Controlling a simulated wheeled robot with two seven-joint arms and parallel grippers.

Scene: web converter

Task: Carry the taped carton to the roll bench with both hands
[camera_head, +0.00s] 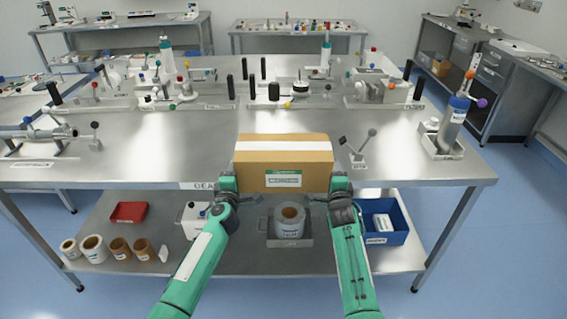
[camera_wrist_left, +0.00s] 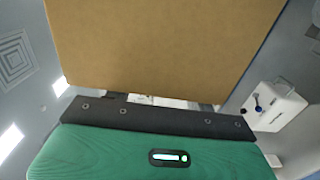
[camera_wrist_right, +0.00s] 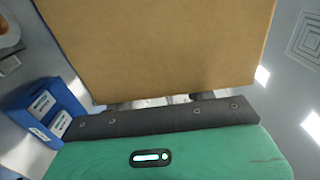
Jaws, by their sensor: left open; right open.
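The taped carton (camera_head: 283,174) is a brown box with a white tape strip on top and a green-and-white label on its front. It appears level at the front edge of the near steel bench (camera_head: 130,160), between my grippers. My left gripper (camera_head: 229,183) is at its left side and my right gripper (camera_head: 341,184) at its right side, both open. Carton sides fill much of the left wrist view (camera_wrist_left: 160,45) and right wrist view (camera_wrist_right: 160,45), close to the dark gripper edges. Contact is hard to tell. Which bench is the roll bench is unclear.
The near bench carries several tools and fixtures; a lever fixture (camera_head: 358,155) stands right of the carton. A lower shelf holds rolls (camera_head: 93,248), a red tray (camera_head: 129,212) and a blue bin (camera_head: 383,222). Other benches stand behind (camera_head: 297,28) and right (camera_head: 490,60). Blue floor is open at right.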

